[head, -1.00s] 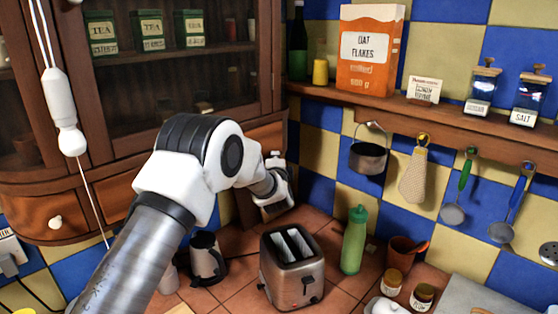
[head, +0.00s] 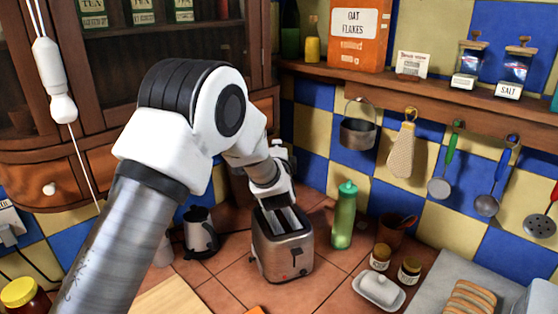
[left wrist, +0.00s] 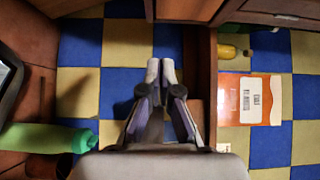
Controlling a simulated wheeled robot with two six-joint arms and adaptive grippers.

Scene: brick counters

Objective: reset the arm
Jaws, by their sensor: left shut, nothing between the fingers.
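My left arm (head: 125,240) reaches in from the left of the head view, and its wrist appears in front of the toaster's far end. My left gripper (left wrist: 161,72) is shut and empty in the left wrist view, its two pale fingertips side by side against the tiled wall. In the head view its fingers are hard to make out. My right gripper is in neither view.
A toaster (head: 285,258), a green bottle (head: 344,218) and a kettle (head: 200,235) stand on the tiled counter. A butter dish (head: 379,291) and jars are at right. A wooden shelf (head: 450,117) with hanging utensils runs along the wall. A glass-fronted cabinet (head: 110,120) stands at left.

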